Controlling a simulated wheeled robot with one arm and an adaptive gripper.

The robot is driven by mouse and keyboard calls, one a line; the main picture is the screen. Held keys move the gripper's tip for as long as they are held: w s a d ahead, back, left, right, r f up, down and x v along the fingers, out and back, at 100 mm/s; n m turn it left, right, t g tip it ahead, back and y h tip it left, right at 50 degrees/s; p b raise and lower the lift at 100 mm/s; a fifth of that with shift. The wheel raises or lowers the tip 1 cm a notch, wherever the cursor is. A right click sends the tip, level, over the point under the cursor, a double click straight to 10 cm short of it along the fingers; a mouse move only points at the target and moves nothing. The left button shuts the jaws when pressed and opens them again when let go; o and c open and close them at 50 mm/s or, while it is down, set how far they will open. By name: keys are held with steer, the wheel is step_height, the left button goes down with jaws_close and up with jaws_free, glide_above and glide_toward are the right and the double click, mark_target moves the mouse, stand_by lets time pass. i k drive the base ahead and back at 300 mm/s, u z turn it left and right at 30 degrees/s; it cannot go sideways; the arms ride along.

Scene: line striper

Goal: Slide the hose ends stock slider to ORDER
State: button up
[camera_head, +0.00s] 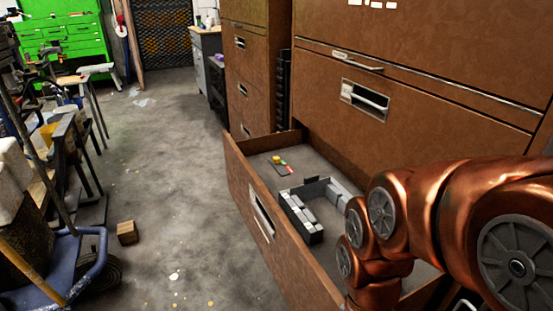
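A low brown drawer (262,215) stands pulled out from the large brown cabinet. Toward its far end lies a small flat dark strip with red and green marks (284,168), and a small yellow block (276,159) sits at its far end. This looks like the stock slider, but no label, including ORDER, can be read at this size. My copper arm reaches over the near right part of the drawer and hides some of its floor. My gripper does not show in the view.
Grey and black divider blocks (301,217) form a bay in the drawer's middle. Closed drawers with metal handles (365,99) rise behind. A small wooden block (127,232) lies on the floor. Cluttered racks and a blue cart (92,270) stand left; the floor between is mostly clear.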

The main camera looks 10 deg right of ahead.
mark_target(275, 160)
steer(key=k, duration=0.65)
steer(key=u, duration=0.5)
steer(key=i, duration=0.55)
steer(key=u, duration=0.8)
steer(key=i, duration=0.65)
steer(key=z, duration=0.5)
steer(key=i, duration=0.85)
steer(key=z, duration=0.75)
